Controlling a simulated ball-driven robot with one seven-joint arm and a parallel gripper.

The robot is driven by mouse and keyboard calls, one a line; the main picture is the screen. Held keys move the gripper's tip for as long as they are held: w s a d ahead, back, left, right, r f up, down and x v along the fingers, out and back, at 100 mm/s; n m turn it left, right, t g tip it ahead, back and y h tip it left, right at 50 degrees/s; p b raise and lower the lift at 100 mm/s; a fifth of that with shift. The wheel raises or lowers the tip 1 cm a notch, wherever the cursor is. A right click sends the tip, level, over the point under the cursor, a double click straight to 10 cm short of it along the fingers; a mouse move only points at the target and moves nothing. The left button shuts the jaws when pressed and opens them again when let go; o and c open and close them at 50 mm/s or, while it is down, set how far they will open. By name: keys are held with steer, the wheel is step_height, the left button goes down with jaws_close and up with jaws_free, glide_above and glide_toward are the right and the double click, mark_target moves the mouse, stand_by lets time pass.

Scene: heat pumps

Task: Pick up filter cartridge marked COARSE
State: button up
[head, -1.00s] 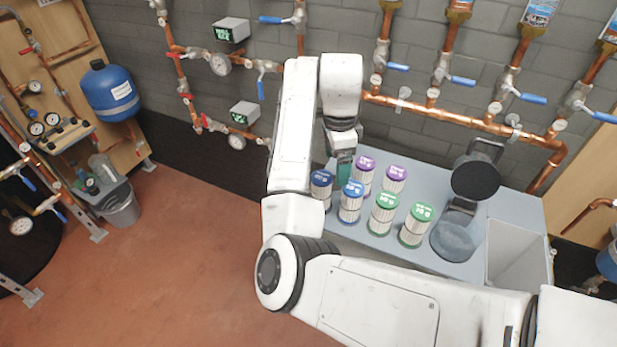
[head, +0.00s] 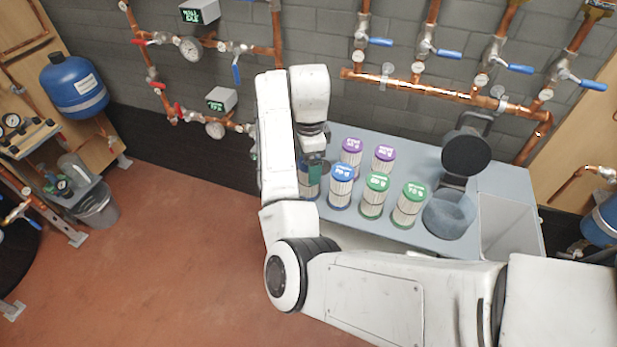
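Several white pleated filter cartridges stand upright on a grey bench. Two have purple caps, a left one (head: 351,152) and a right one (head: 383,158). Two have green caps, a left one (head: 375,195) and a right one (head: 409,205). One blue-capped cartridge (head: 341,186) stands at the front left. Another cartridge (head: 308,184) at the far left is mostly hidden by my gripper (head: 312,172), which points down at its top. Whether the fingers are around it or only above it is hidden. The cap lettering is too small to read, so I cannot tell which is COARSE.
The grey bench (head: 425,160) carries a dark round housing with a raised lid (head: 466,154) to the right, and an open bin (head: 508,228) beside it. Copper pipes with blue-handled valves run along the wall behind. The red floor at left is clear.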

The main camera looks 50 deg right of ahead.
steer(key=shift+f, duration=1)
steer(key=c, duration=1.2)
steer(key=shift+r, duration=0.1)
